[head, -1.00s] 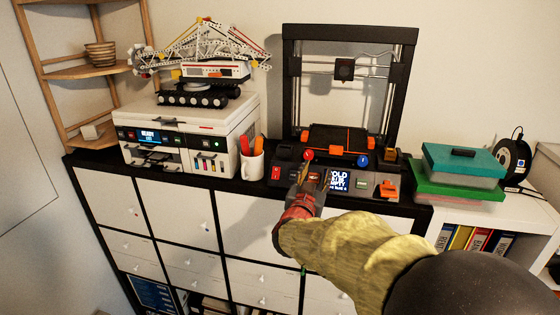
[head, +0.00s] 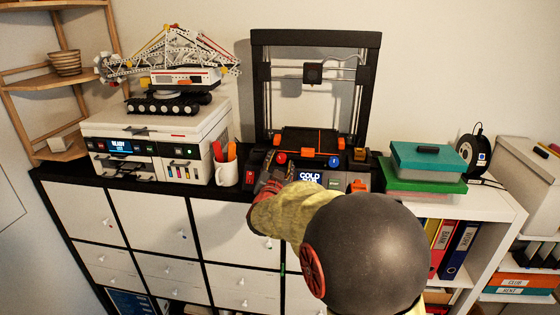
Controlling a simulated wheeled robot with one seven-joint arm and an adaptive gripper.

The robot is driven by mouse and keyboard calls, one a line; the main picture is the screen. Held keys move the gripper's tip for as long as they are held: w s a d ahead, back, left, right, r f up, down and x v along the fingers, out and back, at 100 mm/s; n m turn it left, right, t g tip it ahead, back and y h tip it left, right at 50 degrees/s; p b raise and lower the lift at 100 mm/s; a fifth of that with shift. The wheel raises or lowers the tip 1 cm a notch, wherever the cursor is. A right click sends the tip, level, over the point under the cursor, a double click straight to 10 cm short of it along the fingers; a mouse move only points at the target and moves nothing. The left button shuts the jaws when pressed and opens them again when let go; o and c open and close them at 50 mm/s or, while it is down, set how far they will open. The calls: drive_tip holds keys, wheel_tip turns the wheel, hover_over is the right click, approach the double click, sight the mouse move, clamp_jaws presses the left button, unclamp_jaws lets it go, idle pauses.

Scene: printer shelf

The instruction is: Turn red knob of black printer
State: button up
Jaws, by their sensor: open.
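The black printer (head: 258,90) is an open-frame machine with orange parts, standing on the dark shelf top. Its red knob (head: 281,158) is on the left of its front panel, and a blue knob (head: 333,161) is on the right. My gripper (head: 279,165) is open at the left part of the panel. One finger shows to the left of the red knob and the other to its right and slightly below. I cannot tell whether either finger touches the knob. My arm hides part of the panel and its "COLD" display (head: 310,176).
A white printer (head: 150,145) with a crane model (head: 180,75) on top stands to the left. A white mug (head: 226,171) with orange-handled items is close to my gripper's left. Green and teal boxes (head: 428,165) and a black spool (head: 473,153) are to the right.

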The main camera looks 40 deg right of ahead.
drive_tip(key=shift+w+d, duration=0.2)
drive_tip(key=shift+c, duration=0.6)
clamp_jaws()
